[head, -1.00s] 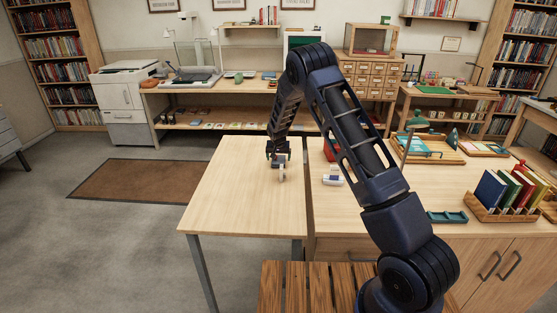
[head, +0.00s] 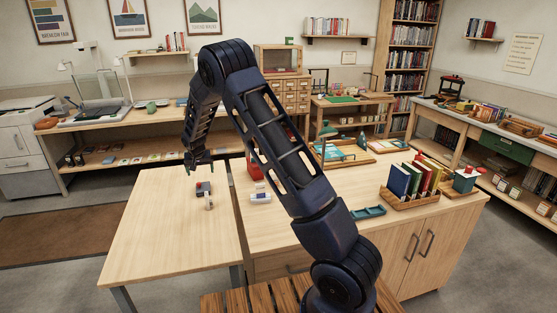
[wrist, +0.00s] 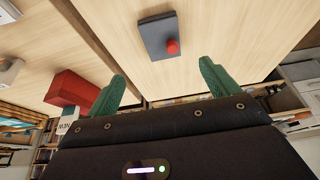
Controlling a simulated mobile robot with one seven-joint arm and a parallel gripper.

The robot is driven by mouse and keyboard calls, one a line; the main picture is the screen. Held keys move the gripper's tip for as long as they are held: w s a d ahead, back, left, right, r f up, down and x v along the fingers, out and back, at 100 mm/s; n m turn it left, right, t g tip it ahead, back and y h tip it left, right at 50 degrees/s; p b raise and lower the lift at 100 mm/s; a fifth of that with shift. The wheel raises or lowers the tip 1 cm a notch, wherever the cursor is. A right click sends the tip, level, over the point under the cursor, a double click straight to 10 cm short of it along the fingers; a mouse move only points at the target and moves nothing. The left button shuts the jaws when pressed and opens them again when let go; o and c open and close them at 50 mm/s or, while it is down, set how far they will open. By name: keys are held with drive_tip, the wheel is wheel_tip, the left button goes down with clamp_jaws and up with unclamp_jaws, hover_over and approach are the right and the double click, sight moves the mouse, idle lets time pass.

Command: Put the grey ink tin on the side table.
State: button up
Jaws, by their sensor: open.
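The grey ink tin (head: 203,188), a flat dark grey box, lies on the light wood side table (head: 150,230) near its far right part. In the wrist view the tin (wrist: 155,40) shows a red knob at one edge and rests on pale wood. My gripper (head: 198,168) is above and behind the tin in the head view, apart from it. In the wrist view its green fingers (wrist: 163,84) are spread with nothing between them.
A wide cabinet stands right of the side table, across a narrow gap. On it are a red box (head: 254,166), a white-and-blue item (head: 260,198), a teal tray (head: 369,212) and a book rack (head: 409,202). The table's front is clear.

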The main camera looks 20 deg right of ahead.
drive_tip(key=s+d+r, duration=0.9)
drive_tip(key=d+r, duration=0.2)
drive_tip(key=r, duration=0.1)
drive_tip(key=s+d+r, duration=0.9)
drive_tip(key=d+r, duration=0.2)
drive_tip(key=s+d+r, duration=0.1)
drive_tip(key=s+d, duration=0.3)
drive_tip(key=s, duration=0.6)
drive_tip(key=s+d+r, duration=0.1)
drive_tip(key=s+d, duration=0.2)
drive_tip(key=s, duration=0.8)
drive_tip(key=s+d+r, duration=0.1)
drive_tip(key=s+d, duration=0.3)
drive_tip(key=s, duration=0.6)
drive_tip(key=shift+s+d+r, duration=0.3)
drive_tip(key=shift+s+r, duration=0.05)
